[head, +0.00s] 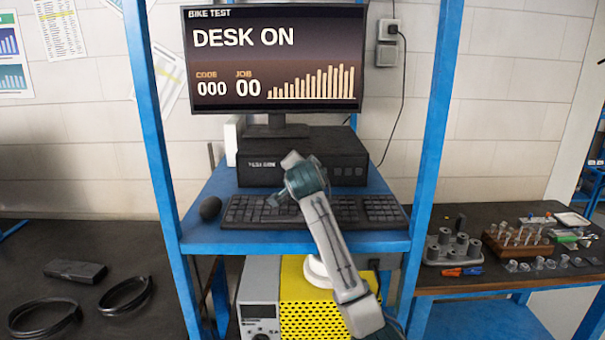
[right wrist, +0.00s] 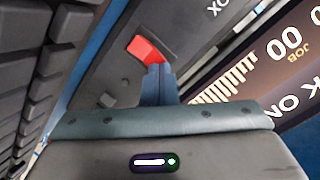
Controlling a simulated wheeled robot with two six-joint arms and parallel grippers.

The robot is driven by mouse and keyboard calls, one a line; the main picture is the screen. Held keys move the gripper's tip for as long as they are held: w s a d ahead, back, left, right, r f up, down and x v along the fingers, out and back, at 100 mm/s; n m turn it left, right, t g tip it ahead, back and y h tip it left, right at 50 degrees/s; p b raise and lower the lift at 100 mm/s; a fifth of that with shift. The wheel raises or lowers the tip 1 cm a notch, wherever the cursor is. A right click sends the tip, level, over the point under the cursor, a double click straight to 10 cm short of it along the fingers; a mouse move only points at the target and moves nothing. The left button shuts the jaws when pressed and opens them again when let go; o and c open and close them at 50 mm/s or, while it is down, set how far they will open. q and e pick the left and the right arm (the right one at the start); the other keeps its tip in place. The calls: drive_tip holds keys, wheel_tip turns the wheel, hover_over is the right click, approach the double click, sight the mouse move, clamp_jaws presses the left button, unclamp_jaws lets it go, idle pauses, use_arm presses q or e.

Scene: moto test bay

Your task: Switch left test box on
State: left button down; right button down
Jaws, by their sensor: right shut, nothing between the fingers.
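A black box (head: 345,170) with white lettering stands on the blue shelf under the monitor. In the right wrist view its front panel (right wrist: 105,75) carries a red switch (right wrist: 147,48) and part of the word "BOX". My right gripper (right wrist: 157,85) is shut and empty. Its fingertips are at the edge of the red switch; I cannot tell whether they touch it. I cannot tell which way the switch is set. My left gripper is not in view.
The monitor (head: 275,60) reads "DESK ON", code 000, job 00. Blue posts (head: 152,120) flank the shelf. Below are a grey unit (head: 260,290) and a yellow perforated box (head: 310,318).

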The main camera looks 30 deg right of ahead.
drive_tip(key=shift+w+d+r, duration=0.2)
drive_tip(key=shift+w+d, duration=0.1)
drive_tip(key=shift+w, duration=0.05)
idle(1.1)
drive_tip(key=shift+s+a, duration=0.1)
drive_tip(key=shift+s+a+f, duration=0.15)
drive_tip(key=shift+s+f, duration=0.1)
drive_tip(key=shift+f, duration=0.2)
drive_tip(key=shift+s+a+f, duration=0.5)
drive_tip(key=shift+s+a, duration=0.05)
drive_tip(key=shift+s, duration=0.25)
drive_tip(key=shift+p+v, duration=0.4)
drive_tip(key=shift+v, duration=1.5)
drive_tip(key=shift+s+a+f, duration=0.1)
drive_tip(key=shift+s+f, duration=0.15)
drive_tip(key=shift+f, duration=0.05)
